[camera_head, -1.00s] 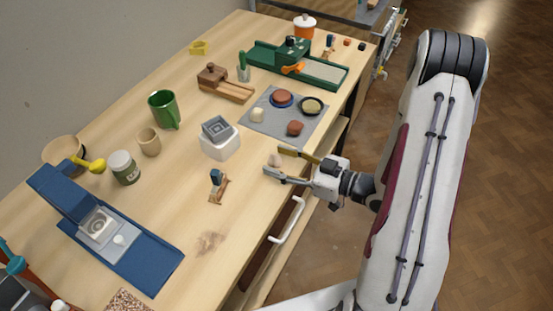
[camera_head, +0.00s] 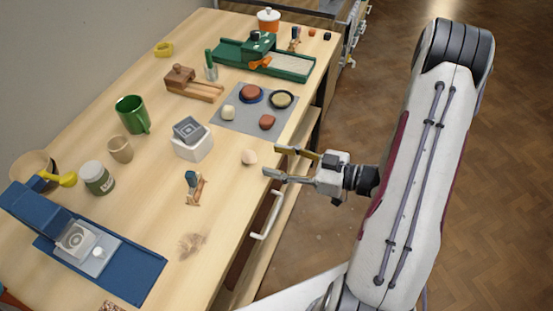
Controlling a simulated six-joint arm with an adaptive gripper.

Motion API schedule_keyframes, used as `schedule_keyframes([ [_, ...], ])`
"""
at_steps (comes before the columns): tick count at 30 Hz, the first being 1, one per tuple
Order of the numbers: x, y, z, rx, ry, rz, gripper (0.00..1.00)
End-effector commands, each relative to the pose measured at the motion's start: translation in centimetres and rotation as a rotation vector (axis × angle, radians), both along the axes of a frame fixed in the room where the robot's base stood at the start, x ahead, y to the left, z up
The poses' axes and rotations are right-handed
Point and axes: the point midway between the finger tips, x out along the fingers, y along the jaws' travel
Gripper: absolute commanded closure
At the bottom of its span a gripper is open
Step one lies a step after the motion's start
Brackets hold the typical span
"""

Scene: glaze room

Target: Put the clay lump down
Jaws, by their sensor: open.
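A small pale beige lump (camera_head: 249,157), which looks like the clay lump, rests on the wooden table near its right edge. My gripper (camera_head: 270,161) is open, with its two fingers pointing left toward the lump. The fingertips are just to the right of the lump and look apart from it. Nothing shows between the fingers.
A grey mat (camera_head: 222,120) behind the lump bears a cream lump (camera_head: 228,112), a reddish-brown lump (camera_head: 267,122) and two round dishes. A white box (camera_head: 193,149) stands to the left, and a small stamp-like tool (camera_head: 193,188) nearer. Bare tabletop lies in front of the lump.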

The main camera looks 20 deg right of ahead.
Motion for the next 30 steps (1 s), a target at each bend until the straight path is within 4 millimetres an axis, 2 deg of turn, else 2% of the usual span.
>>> schedule_keyframes([
  [23, 0.1, 0.3, 0.1, -0.001, -0.001, 0.007, 0.51],
  [30, 0.8, 1.4, 2.1, -0.046, -0.046, 0.047, 0.51],
])
